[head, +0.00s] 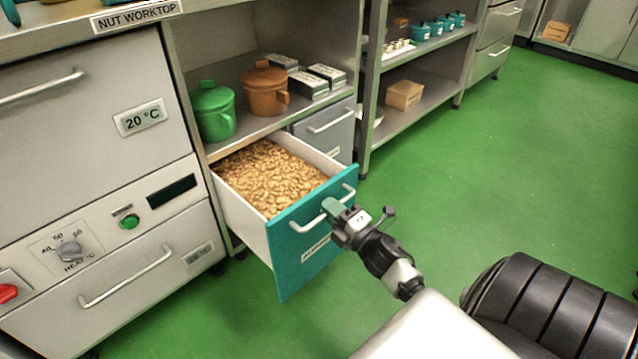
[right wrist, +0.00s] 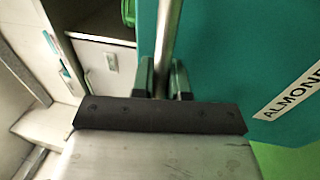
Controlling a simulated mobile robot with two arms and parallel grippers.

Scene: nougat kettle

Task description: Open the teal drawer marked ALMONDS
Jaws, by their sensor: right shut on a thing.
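The teal drawer (head: 312,238) is pulled well out of the cabinet and is full of almonds (head: 268,178). Its label (head: 316,246) is small in the head view; in the right wrist view the label (right wrist: 290,92) reads "ALMON" before the frame edge cuts it off. My right gripper (head: 335,208) is shut on the drawer's metal bar handle (head: 309,222). In the right wrist view the handle (right wrist: 168,40) runs between the two green fingers. My left gripper is not in view.
A grey drawer (head: 328,130) beside the teal one is shut. A green pot (head: 212,112) and a brown pot (head: 265,90) stand on the shelf above. A panelled unit (head: 100,200) with a knob stands at left. Green floor to the right is mostly clear.

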